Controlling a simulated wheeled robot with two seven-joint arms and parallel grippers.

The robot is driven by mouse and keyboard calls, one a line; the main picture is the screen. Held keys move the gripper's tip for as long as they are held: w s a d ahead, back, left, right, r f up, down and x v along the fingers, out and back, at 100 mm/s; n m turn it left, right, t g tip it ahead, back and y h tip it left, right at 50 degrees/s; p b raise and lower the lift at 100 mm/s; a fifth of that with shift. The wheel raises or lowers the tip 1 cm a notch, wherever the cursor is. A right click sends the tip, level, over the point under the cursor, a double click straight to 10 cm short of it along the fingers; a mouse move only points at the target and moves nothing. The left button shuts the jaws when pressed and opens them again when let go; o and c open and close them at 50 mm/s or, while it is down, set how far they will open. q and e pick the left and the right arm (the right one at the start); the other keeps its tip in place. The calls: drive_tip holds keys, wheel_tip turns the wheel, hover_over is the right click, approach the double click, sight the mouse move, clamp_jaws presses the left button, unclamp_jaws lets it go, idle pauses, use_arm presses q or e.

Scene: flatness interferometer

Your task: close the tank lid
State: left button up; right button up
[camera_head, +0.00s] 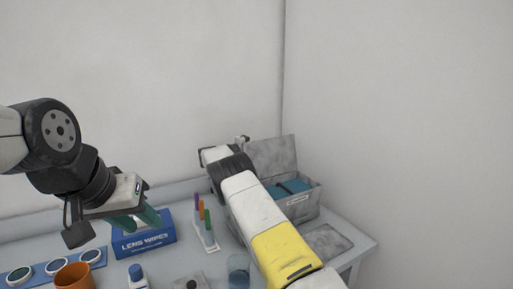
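The tank is a grey box (304,208) at the right rear of the table, with blue-teal contents showing inside. Its grey lid (272,156) stands raised at the back, so the tank is open. My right arm reaches up from the bottom of the view and crosses in front of the tank's left side.
A blue lens wipes box (146,241) and a rack of coloured pens (206,236) stand left of my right arm. An orange cup (75,276), a blue tray of round lenses (55,267) and a blue-capped bottle (137,276) are at front left. A flat grey plate (327,241) lies before the tank.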

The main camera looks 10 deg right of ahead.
clamp_jaws()
drive_tip(key=shift+f, duration=0.2)
idle(1.0)
drive_tip(key=shift+s, duration=0.1)
